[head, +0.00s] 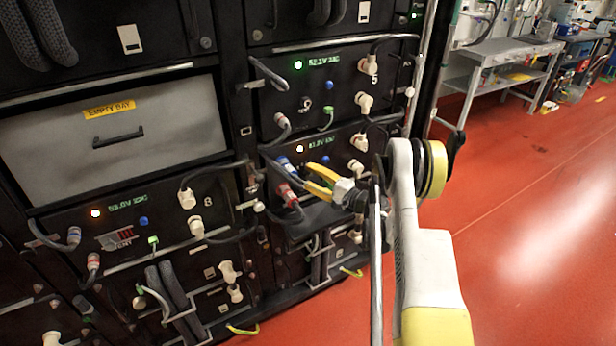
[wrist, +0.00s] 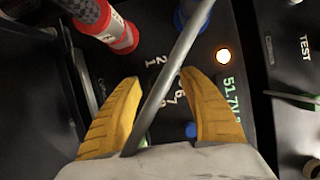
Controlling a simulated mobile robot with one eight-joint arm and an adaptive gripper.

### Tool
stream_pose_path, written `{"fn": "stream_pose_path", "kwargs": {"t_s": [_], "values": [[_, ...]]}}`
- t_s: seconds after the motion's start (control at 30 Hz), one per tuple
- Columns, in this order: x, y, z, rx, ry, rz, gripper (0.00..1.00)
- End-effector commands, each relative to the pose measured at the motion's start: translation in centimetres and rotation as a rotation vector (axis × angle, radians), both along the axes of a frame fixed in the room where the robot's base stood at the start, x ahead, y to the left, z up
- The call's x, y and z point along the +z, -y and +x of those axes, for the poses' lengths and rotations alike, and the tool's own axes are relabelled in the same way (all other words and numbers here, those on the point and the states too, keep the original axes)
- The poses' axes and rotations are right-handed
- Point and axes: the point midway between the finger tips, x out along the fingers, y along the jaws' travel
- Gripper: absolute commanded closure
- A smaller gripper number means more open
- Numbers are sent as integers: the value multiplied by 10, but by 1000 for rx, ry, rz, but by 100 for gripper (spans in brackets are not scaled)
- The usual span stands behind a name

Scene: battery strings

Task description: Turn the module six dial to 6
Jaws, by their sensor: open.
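The module (head: 338,136) below the one marked 5 has an orange light and a green voltage readout; its own number is not visible. My gripper (head: 318,181) is at its front, by the red and blue plugs, and hides the dial in the head view.
A red plug (wrist: 118,32) and a blue plug (wrist: 192,14) sit near the fingertips, and a blue button (wrist: 191,130) is beside the right finger. Module 5 (head: 340,72) is above, with cables in front. The red floor (head: 540,210) at right is clear.

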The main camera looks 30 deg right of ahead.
Motion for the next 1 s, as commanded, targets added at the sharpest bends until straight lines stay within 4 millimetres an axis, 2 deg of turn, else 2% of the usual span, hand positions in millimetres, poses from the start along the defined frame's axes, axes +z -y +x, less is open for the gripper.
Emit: {"fn": "stream_pose_path", "kwargs": {"t_s": [0.3, 0.5, 0.67, 1.0], "values": [[-1, 30, -62, -4, 0, 0, 50], [-2, 42, -92, -2, 0, 0, 50], [-3, 46, -101, -1, 0, 0, 50], [-3, 46, -102, 0, 0, 0, 50]]}}
